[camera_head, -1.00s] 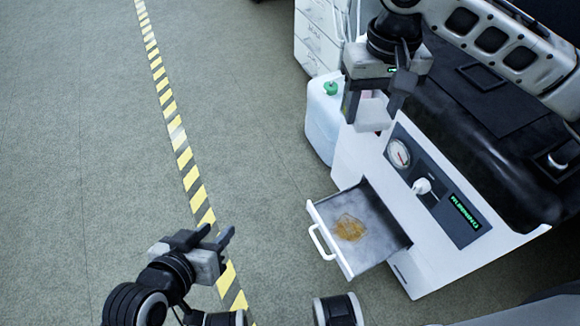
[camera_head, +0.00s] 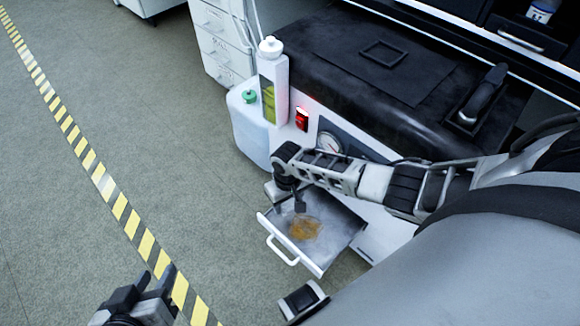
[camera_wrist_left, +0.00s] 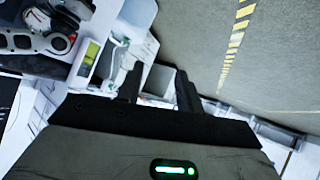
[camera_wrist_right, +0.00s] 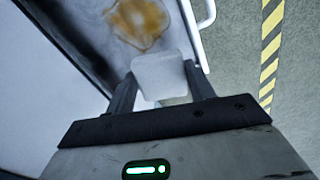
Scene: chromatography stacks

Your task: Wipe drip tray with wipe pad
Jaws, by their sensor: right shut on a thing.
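The drip tray (camera_head: 335,236) is a pulled-out grey drawer with a white front and handle. An orange-brown stain (camera_head: 305,228) lies on its floor; tray (camera_wrist_right: 88,52) and stain (camera_wrist_right: 140,22) also show in the right wrist view. My right gripper (camera_head: 288,202) is low over the tray's left part. It is shut on the white wipe pad (camera_wrist_right: 160,72), beside the stain; I cannot tell whether the pad touches the tray floor. My left gripper (camera_head: 152,284) is open and empty above the floor at the lower left; its parted fingers show in the left wrist view (camera_wrist_left: 160,88).
The white machine with a black top (camera_head: 395,105) stands behind the tray. White drawers (camera_head: 222,48) are at the back. The floor at left is clear.

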